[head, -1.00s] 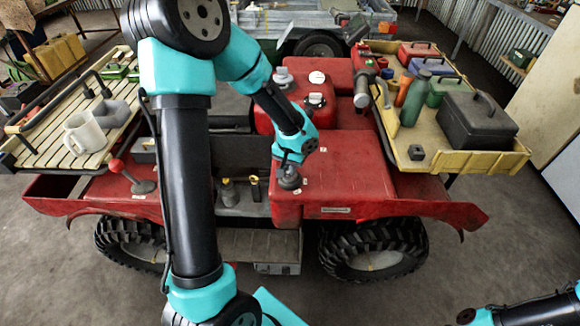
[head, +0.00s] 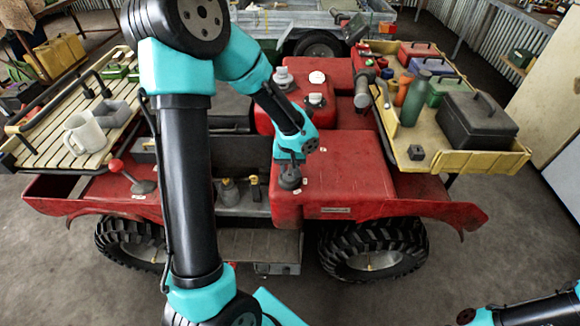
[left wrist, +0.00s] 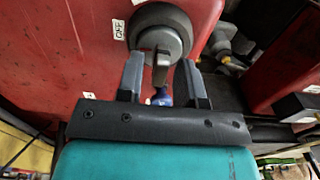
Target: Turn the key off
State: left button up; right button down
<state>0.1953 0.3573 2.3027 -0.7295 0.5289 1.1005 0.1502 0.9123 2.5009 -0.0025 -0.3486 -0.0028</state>
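The key switch (head: 290,178) is a round dark grey housing at the front left of the quad's red body. In the left wrist view its key (left wrist: 161,68) stands out from the round grey face, and an OFF label (left wrist: 118,29) is on the red panel to its left. My left gripper (left wrist: 163,82) is open, with one finger on each side of the key and gaps visible between them. In the head view my left gripper (head: 289,163) is right at the switch and partly hides the key. My right gripper is outside the head view; only part of that arm shows at bottom right.
A red-knobbed lever (head: 117,166) stands to the left. A white cap (head: 316,98) sits on the red body behind. The left rack (head: 70,160) holds a mug (head: 84,134); the right rack (head: 455,164) holds a black toolbox (head: 477,124) and a green bottle (head: 415,98).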

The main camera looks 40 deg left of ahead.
pick_arm(q)
jog(key=shift+r, duration=4)
